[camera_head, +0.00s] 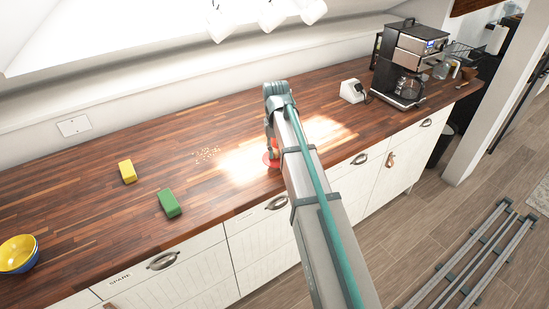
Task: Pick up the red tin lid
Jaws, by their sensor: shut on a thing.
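The red tin lid (267,159) is on or just above the wooden counter, in a bright patch of light. It is partly hidden behind my arm. My gripper (270,152) is at the lid, pointing down, and is shut on it. The fingertips are small and mostly hidden by the arm. I cannot tell whether the lid touches the counter.
A yellow block (127,171), a green block (170,203) and a yellow-blue bowl (18,254) stand to the left on the counter (85,215). Crumbs (207,154) lie near the lid. A coffee maker (409,65) and a small white device (352,91) stand right.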

